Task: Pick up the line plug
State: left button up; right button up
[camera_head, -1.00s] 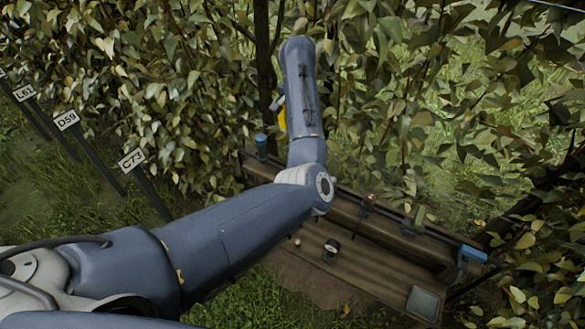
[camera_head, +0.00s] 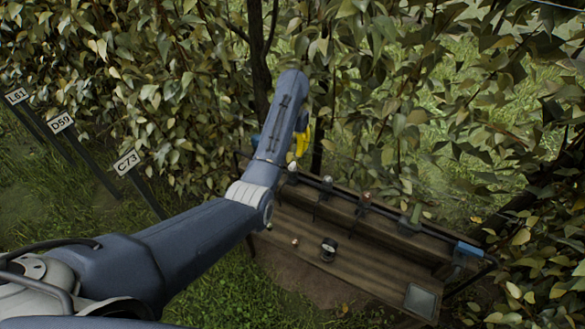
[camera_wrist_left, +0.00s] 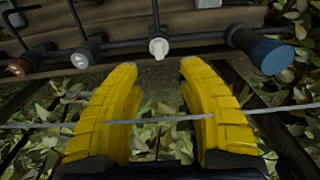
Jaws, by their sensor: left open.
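My left gripper (camera_wrist_left: 155,75) is open, and nothing shows held between its yellow fingers; in the head view (camera_head: 302,142) it hangs by the far end of the bench. A pale white fitting (camera_wrist_left: 158,47) on the dark pipe lies just beyond the gap between the fingertips, apart from them; it also shows in the head view (camera_head: 292,172). A grey fitting (camera_wrist_left: 80,58) and a copper-coloured fitting (camera_wrist_left: 18,66) sit further along the pipe, left in the wrist view. I cannot tell which one is the line plug. My right gripper is not in view.
A blue cylinder (camera_wrist_left: 265,51) stands right of the fingers in the wrist view. Leafy branches (camera_head: 200,90) crowd close behind.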

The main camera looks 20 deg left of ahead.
aim_at(293, 164)
pick_arm(q)
jog(key=shift+s+f, duration=0.15)
jog(key=shift+f, duration=4.25)
grip_shut()
